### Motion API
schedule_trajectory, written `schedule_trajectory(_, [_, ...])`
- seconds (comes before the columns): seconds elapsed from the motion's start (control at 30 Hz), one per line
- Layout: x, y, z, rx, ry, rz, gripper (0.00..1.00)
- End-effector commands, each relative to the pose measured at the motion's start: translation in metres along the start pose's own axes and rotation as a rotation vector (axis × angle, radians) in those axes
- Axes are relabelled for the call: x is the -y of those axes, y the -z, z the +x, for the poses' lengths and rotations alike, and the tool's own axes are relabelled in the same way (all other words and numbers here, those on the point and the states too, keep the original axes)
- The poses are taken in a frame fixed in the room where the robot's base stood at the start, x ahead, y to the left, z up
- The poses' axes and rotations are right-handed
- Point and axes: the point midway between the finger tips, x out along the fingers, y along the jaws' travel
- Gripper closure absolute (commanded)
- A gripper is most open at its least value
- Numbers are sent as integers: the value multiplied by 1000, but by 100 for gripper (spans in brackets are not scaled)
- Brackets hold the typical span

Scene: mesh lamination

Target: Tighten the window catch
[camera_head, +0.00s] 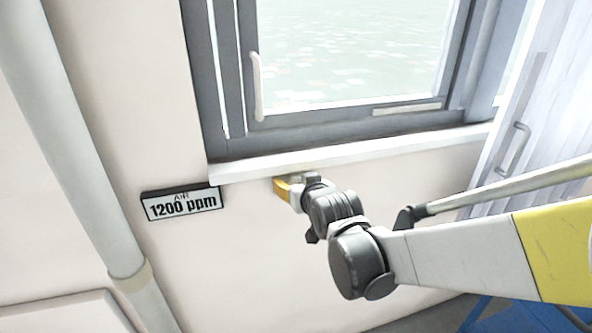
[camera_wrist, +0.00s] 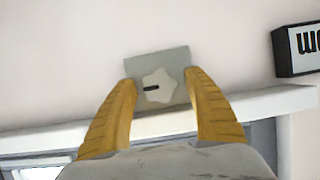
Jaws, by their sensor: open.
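A pale star-shaped knob (camera_wrist: 157,86) with a dark mark on its left side sits on a grey square plate (camera_wrist: 172,60) on the wall. Whether this is the window catch I cannot tell. My gripper (camera_wrist: 160,80) is open, with its yellow fingers on either side of the knob and plate. No firm contact shows. In the head view my gripper (camera_head: 280,188) is just below the window sill, and the knob cannot be made out there. The window (camera_head: 350,50) has a pale upright handle (camera_head: 257,88) on the left of its frame.
The white sill (camera_head: 350,149) runs just above my gripper. A sign reading "1200 ppm" (camera_head: 182,203) is on the wall to its left. A pipe (camera_head: 75,140) stands further left. A white door with a handle (camera_head: 516,147) is at the right. The wall below is clear.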

Motion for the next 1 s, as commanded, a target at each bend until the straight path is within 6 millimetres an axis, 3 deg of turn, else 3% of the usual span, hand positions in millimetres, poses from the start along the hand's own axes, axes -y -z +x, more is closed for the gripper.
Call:
schedule_trajectory(0.17, [0, 0, -18, 0, 0, 0, 41])
schedule_trajectory(0.6, [0, 0, -99, 0, 0, 0, 41])
schedule_trajectory(0.8, [0, 0, -116, 0, 0, 0, 41])
schedule_trajectory(1.0, [0, 0, -119, 0, 0, 0, 41])
